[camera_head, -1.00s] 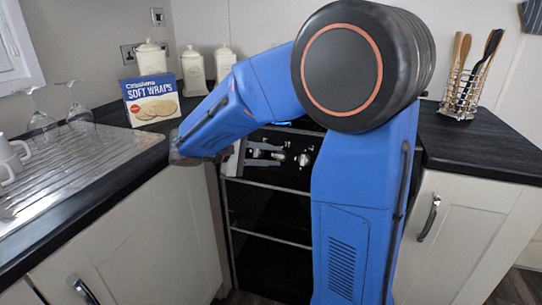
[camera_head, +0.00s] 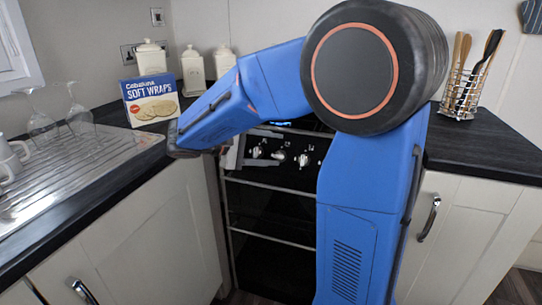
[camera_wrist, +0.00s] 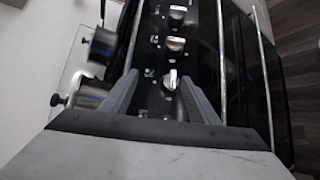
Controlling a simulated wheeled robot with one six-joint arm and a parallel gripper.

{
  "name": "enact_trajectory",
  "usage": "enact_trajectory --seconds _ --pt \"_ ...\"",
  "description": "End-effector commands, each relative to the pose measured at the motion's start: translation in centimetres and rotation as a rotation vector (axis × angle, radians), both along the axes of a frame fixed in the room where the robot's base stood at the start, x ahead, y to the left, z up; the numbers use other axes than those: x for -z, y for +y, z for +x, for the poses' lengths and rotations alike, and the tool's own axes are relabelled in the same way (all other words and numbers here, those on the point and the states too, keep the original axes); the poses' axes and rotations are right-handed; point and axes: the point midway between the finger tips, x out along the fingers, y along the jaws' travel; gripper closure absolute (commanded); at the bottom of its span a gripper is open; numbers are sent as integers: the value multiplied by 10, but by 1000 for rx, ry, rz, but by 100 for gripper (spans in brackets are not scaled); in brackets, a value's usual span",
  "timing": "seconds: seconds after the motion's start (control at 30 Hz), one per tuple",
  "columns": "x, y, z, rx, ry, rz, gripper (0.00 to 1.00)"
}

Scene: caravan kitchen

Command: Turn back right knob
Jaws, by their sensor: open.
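The dark oven's control panel (camera_head: 270,142) carries a row of silver knobs. In the head view, a left knob (camera_head: 257,151), a middle knob (camera_head: 279,156) and a right knob (camera_head: 303,159) show. In the wrist view, the nearest knob (camera_wrist: 171,80) lies between my gripper's fingertips (camera_wrist: 160,78), closer to the right finger. Two more knobs, one in the middle (camera_wrist: 175,43) and one at the top (camera_wrist: 177,12), lie beyond it. My gripper is open and holds nothing; contact with the knob cannot be told. I cannot tell which knob is the back right one.
A wraps box (camera_head: 152,100) and cream jars (camera_head: 194,71) stand on the left worktop. Glasses (camera_head: 79,121) stand by the sink drainer (camera_head: 75,160). A utensil rack (camera_head: 461,97) stands at right. Oven rails (camera_wrist: 222,60) run beside my right finger in the wrist view.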

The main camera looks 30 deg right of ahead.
Motion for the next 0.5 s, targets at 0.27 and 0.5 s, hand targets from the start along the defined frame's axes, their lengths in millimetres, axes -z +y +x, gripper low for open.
enact_trajectory --seconds 0.27,0.5 --pt "-54 -1 0 2 -8 -6 39" --pt "-75 -1 0 1 -4 -5 56"
